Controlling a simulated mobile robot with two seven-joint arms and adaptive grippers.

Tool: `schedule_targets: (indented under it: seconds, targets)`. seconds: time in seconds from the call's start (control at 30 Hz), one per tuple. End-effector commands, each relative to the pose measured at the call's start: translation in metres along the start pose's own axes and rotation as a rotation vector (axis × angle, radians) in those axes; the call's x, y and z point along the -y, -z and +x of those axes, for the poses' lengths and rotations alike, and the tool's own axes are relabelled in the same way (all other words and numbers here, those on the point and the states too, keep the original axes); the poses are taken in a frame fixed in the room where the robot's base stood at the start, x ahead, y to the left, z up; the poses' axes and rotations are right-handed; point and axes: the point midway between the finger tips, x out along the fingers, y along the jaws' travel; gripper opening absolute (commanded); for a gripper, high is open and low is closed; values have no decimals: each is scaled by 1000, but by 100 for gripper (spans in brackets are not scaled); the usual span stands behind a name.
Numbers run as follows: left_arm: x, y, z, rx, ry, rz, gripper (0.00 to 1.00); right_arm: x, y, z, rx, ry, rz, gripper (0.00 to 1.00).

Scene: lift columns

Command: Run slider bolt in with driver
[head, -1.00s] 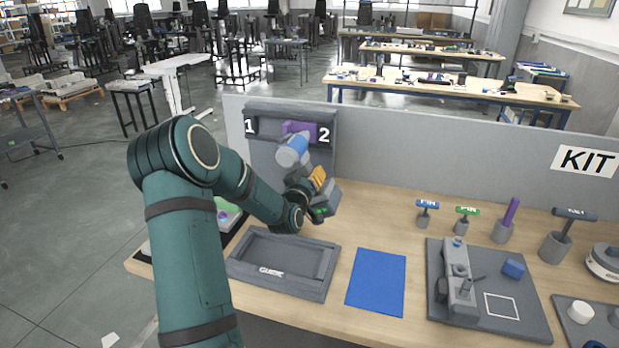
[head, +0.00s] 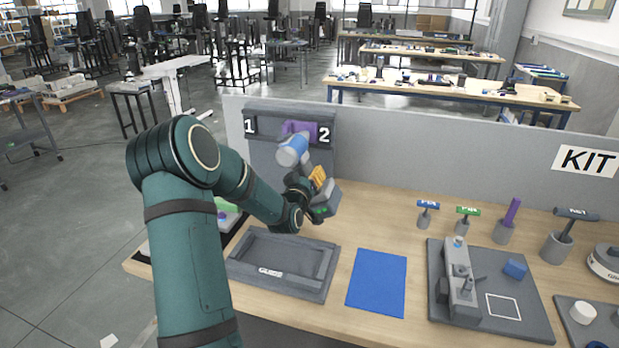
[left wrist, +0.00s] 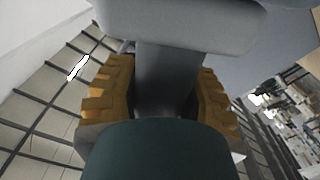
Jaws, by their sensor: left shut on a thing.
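My left gripper (head: 318,178), with orange finger pads, is shut on the grey handle (left wrist: 165,80) of a driver. The driver's blue body (head: 292,151) is tilted in front of the grey upright panel (head: 265,155) marked 1 and 2. Its grey base block (head: 326,199) is on the near right side of the fingers. A purple block (head: 300,128) sits on the panel between the marks, partly hidden behind the driver. I cannot make out the slider bolt, nor whether the driver's tip touches anything. My right gripper is not in view.
A grey tray (head: 318,290) and a blue mat (head: 377,282) lie on the wooden table. To the right are a grey fixture plate (head: 510,322), T-handled tools in holders including a green one (head: 467,211), and a KIT sign (head: 586,161). The table behind the mat is clear.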

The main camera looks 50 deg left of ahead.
Motion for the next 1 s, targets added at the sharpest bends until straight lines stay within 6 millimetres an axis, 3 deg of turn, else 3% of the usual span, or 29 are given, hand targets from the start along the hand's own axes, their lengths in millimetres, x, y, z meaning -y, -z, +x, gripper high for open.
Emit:
schedule_targets:
  seconds: [1.0]
  targets:
    - [-2, 3, 4, -8, -4, 1, 0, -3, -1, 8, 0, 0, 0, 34]
